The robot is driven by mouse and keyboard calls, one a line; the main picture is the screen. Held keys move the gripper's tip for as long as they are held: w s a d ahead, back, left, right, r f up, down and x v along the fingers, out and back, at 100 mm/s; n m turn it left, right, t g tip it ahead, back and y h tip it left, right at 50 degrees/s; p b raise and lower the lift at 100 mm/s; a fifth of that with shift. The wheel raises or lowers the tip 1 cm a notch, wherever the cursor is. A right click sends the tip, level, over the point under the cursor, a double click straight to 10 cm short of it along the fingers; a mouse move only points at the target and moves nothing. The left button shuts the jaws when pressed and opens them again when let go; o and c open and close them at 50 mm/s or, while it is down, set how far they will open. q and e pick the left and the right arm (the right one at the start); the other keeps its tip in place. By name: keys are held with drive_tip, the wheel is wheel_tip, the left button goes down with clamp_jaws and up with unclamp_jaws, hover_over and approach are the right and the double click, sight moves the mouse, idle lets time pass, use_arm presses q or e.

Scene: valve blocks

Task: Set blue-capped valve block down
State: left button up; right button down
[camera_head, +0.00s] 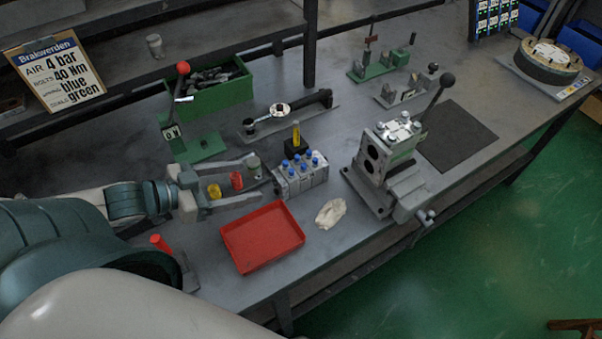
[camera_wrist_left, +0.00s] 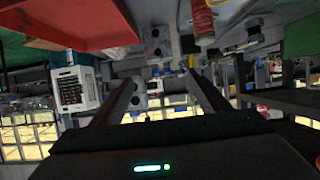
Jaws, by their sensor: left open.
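The blue-capped valve block (camera_head: 301,181) is a grey block with several blue caps on top. It appears to stand upright on the grey bench, behind the right corner of the red tray. My left gripper (camera_head: 262,177) is open, with its two fingers pointing right at the block's left end. The fingers appear apart from the block, with no grip on it. In the left wrist view, what looks like the block's grey end with dark holes (camera_wrist_left: 155,42) shows beyond the open, empty fingers (camera_wrist_left: 160,92). My right gripper is not in view.
The red tray (camera_head: 262,238) lies in front. A red cap (camera_head: 236,181) and yellow cap (camera_head: 214,191) are near the fingers. A white cloth (camera_head: 330,213) lies right of the tray. A clamp fixture (camera_head: 385,165) stands further right, by a bare dark mat (camera_head: 457,137). A green bin (camera_head: 210,98) stands behind.

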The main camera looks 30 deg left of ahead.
sight(285, 173)
use_arm(q)
drive_tip(key=shift+x, duration=4.05)
drive_tip(key=shift+w+d+f, duration=0.2)
drive_tip(key=shift+w+d, duration=0.1)
drive_tip(key=shift+w, duration=0.35)
drive_tip(key=shift+p+x, duration=0.4)
drive_tip(key=shift+x, duration=0.95)
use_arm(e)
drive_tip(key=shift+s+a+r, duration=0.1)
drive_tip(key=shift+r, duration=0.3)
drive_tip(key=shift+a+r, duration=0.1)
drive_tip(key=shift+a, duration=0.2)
